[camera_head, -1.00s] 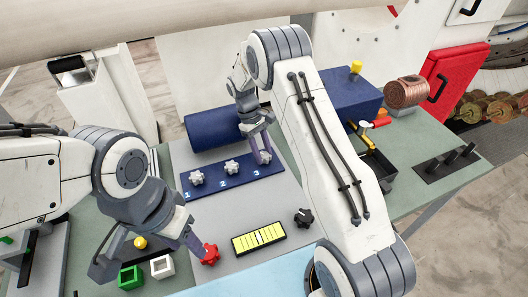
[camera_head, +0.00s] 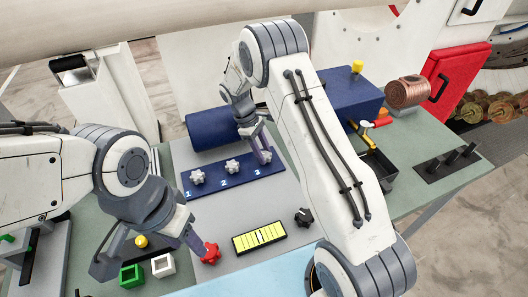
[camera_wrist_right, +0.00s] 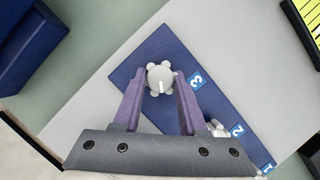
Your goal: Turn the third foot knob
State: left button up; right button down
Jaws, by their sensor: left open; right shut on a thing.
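A blue strip (camera_head: 210,186) carries three pale foot knobs marked 1, 2 and 3. The third foot knob (camera_wrist_right: 160,78) is pale grey with rounded lobes and a white mark on top. My right gripper (camera_wrist_right: 159,84) is shut on it, a purple finger on each side. In the head view the right gripper (camera_head: 262,152) reaches down to the strip's right end and partly hides this knob. The first knob (camera_head: 197,177) and second knob (camera_head: 232,166) stand free. My left gripper (camera_head: 148,258) is open, one finger beside a red knob (camera_head: 211,253).
A yellow level gauge (camera_head: 259,238) and a black knob (camera_head: 304,217) sit on the grey plate in front of the strip. A blue cylinder (camera_head: 212,129) lies behind it. Green (camera_head: 131,276) and white (camera_head: 163,265) square blocks lie near the left gripper.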

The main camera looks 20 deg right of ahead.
jog(key=shift+c, duration=2.3)
grip_release()
jog(key=shift+r, duration=0.1)
jog(key=shift+w+a+r, duration=0.15)
jog(key=shift+w+r, duration=0.05)
jog(key=shift+r, duration=0.15)
jog(key=b+v, duration=0.2)
jog(key=v, duration=0.7)
jog(key=shift+r, duration=0.25)
jog(key=shift+a, duration=0.1)
